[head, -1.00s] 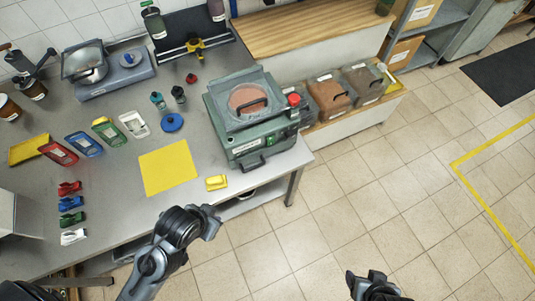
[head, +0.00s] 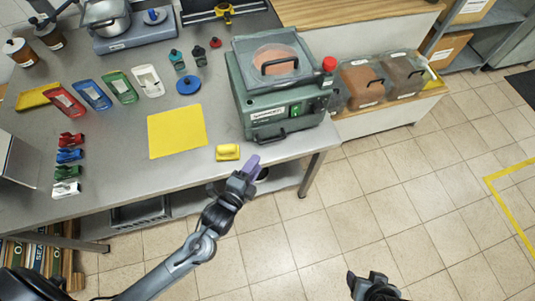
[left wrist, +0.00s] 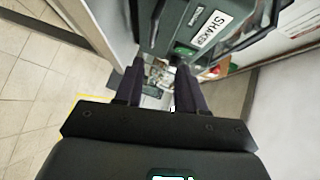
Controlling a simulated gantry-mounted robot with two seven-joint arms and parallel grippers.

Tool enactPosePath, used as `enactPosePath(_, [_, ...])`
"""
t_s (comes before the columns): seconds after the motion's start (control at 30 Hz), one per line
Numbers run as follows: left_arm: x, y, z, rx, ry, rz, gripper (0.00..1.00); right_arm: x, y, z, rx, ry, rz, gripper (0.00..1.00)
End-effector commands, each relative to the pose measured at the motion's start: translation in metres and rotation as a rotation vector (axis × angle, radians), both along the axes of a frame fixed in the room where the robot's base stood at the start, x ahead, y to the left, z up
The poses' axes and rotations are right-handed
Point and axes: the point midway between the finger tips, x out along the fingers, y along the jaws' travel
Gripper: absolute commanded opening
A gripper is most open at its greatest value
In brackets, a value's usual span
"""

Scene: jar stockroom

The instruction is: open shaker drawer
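The green shaker machine (head: 275,110) stands at the right end of the steel bench, with a clear lid and a red button on top. A black handle (head: 268,138) sticks out low on its front, and the drawer there looks shut. The left wrist view shows the shaker's labelled front (left wrist: 175,28) close ahead. My left gripper (head: 252,166) is just off the bench's front edge, below and left of the handle, apart from it. Its two fingers (left wrist: 160,75) are spread and empty. My right gripper (head: 370,280) is low over the floor; its fingers are unclear.
A yellow block (head: 228,152) lies at the bench edge near my left gripper. A yellow mat (head: 176,132) lies left of the shaker. Clear bins (head: 362,84) with brown contents stand to its right. The floor in front of the bench is clear.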

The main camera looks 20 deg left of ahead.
Motion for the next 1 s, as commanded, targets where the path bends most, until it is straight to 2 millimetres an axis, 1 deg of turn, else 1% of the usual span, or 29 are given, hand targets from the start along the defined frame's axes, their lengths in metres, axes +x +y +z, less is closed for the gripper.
enactPosePath(0.03, [0.004, -0.002, -0.017, 0.005, -0.005, -0.009, 0.39, 0.000, 0.000, -0.018, 0.001, -0.001, -0.001, 0.67])
enactPosePath(0.1, [0.007, -0.004, -0.021, 0.009, -0.013, -0.016, 0.39, 0.000, 0.001, -0.025, 0.003, -0.002, -0.002, 0.67])
enactPosePath(0.2, [0.012, -0.005, -0.022, 0.010, -0.024, -0.020, 0.39, 0.000, 0.001, -0.030, 0.006, -0.003, -0.003, 0.67])
enactPosePath(0.33, [0.020, -0.005, -0.022, 0.010, -0.030, -0.019, 0.39, 0.001, 0.002, -0.030, 0.009, -0.005, -0.005, 0.67])
enactPosePath(0.43, [0.030, -0.006, -0.022, 0.009, -0.030, -0.018, 0.39, 0.001, 0.002, -0.028, 0.010, -0.007, -0.004, 0.67])
enactPosePath(0.8, [0.088, -0.011, -0.030, 0.008, -0.030, -0.019, 0.39, 0.001, 0.002, -0.026, 0.006, -0.007, -0.002, 0.67])
enactPosePath(1.0, [0.110, -0.013, -0.034, 0.008, -0.028, -0.018, 0.39, 0.001, 0.000, -0.026, 0.000, -0.007, 0.002, 0.67])
